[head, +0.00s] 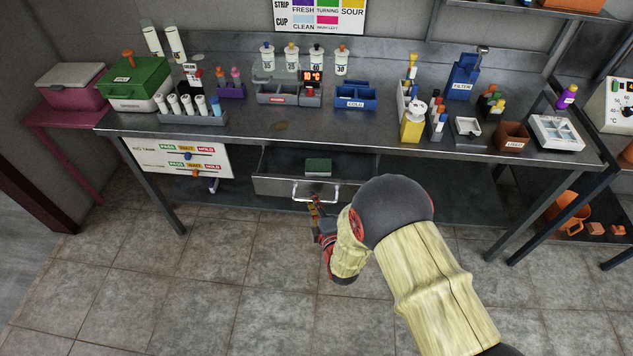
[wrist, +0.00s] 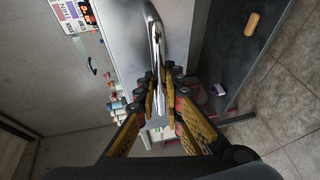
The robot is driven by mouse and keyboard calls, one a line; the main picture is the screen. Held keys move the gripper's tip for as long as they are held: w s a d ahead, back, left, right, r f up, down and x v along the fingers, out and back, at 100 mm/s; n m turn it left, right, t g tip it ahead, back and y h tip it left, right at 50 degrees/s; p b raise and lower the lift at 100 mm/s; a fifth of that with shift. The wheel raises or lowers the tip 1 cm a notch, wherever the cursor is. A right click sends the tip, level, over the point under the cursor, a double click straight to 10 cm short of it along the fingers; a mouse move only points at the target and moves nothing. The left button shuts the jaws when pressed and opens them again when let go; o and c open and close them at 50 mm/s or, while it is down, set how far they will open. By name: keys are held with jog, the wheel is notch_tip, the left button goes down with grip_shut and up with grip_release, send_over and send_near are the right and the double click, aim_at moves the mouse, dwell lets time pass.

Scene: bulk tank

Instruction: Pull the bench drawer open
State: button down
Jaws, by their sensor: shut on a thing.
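The bench drawer (head: 272,186) is under the bench top, left of the middle, and stands partly open. Its inside shows, with a dark green block (head: 318,167) in it. A pale metal bar handle (head: 334,192) is on the drawer's front. My gripper (head: 316,201) is at the handle, in front of the drawer. In the wrist view my gripper (wrist: 162,88) has its yellow-padded fingers closed around the handle (wrist: 155,40). My arm comes in from the lower right and covers part of the floor and the bench's underside.
The steel bench top (head: 280,135) holds bottles, racks, bins and a green cooler box (head: 137,82). A panel with sliders (head: 182,160) hangs left of the drawer. A lower shelf (head: 460,208) runs beneath. The tiled floor (head: 230,270) in front is clear.

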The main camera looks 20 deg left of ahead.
jog(key=s+d, duration=0.2)
jog(key=s, duration=0.9)
jog(key=shift+s+d, duration=0.2)
jog(key=shift+d, duration=0.2)
jog(key=shift+f, duration=0.1)
jog(key=c, duration=2)
grip_release()
jog(key=shift+o, duration=0.5)
jog(key=v, duration=1.2)
jog(key=shift+w, duration=0.1)
